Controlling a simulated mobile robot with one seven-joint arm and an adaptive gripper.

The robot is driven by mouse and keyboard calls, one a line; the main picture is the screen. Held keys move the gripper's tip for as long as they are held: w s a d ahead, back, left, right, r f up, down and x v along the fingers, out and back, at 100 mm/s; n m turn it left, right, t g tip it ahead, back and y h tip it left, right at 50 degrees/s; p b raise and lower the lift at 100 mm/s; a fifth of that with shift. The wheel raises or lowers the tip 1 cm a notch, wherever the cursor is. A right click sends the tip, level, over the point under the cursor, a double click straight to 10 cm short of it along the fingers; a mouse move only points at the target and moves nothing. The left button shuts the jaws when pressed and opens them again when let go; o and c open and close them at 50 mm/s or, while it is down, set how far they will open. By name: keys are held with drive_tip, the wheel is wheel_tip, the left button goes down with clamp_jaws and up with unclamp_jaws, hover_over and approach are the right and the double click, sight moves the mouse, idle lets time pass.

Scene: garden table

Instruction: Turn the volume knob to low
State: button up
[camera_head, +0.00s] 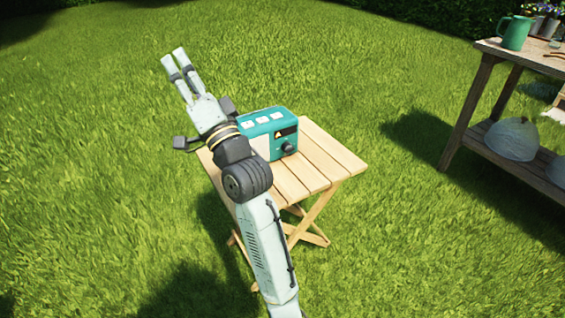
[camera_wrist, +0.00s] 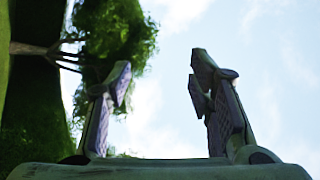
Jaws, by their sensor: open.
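A teal radio (camera_head: 268,122) stands on a small slatted wooden table (camera_head: 322,160) in the head view. Its dark round knob (camera_head: 288,148) is on the front face, at the right, below a dark display. Pale buttons show on its top. I cannot tell the knob's setting at this size. My gripper (camera_head: 173,58) is open and empty, raised up and to the left of the radio, pointing away from it. My arm hides the left part of the radio and table. In the wrist view my gripper's two fingers (camera_wrist: 158,75) are apart with only sky between them.
A wooden workbench (camera_head: 488,62) stands at the right, with a green watering can (camera_head: 515,32) on top and a pale rounded object (camera_head: 512,139) on its lower shelf. Open grass surrounds the table. A tree (camera_wrist: 110,45) shows sideways in the wrist view.

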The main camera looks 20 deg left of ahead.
drive_tip(key=w+d+f+m+h, duration=0.3)
drive_tip(key=w+f+m, duration=0.2)
drive_tip(key=w+f, duration=0.25)
drive_tip(key=w+d+f+m+h, duration=0.2)
drive_tip(key=w+d+f+m, duration=0.1)
drive_tip(key=w+f+m, duration=0.4)
drive_tip(key=m+g+h, duration=0.1)
drive_tip(key=m+h, duration=0.1)
drive_tip(key=m, duration=1.1)
approach(288, 148)
drive_tip(key=shift+s+d+f, duration=0.3)
drive_tip(key=shift+s+d, duration=0.3)
drive_tip(key=shift+d, duration=0.2)
drive_tip(key=shift+w+f, duration=0.15)
drive_tip(key=b+x, duration=0.1)
drive_tip(key=x, duration=0.9)
drive_tip(key=shift+w+a, duration=0.15)
drive_tip(key=c, duration=1.1)
drive_tip(key=shift+c, duration=0.2)
